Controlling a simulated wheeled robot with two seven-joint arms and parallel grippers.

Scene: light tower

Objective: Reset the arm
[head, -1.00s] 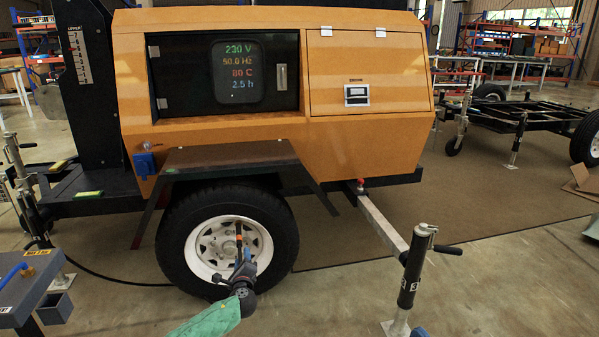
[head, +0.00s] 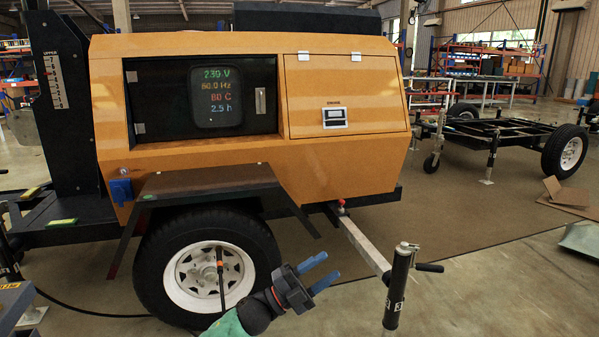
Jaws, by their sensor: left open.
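My left gripper (head: 318,274) is in the lower middle of the head view, with its two blue fingers spread and nothing between them. It is in front of and to the right of the trailer wheel (head: 208,270), and to the left of the jack post (head: 398,288). The yellow light tower trailer (head: 350,105) stands behind it. Its display panel (head: 215,95) reads 230 V, 50.0 Hz, 80 C and 2.5 h. A thin dark tool with an orange part (head: 220,270) shows upright against the wheel hub. My right gripper is not in view.
The jack handle (head: 430,268) sticks out to the right of the post. The drawbar (head: 362,245) runs from the trailer to the post. A dark table corner (head: 12,300) is at lower left. Open floor lies at lower right, with cardboard (head: 568,195) farther back.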

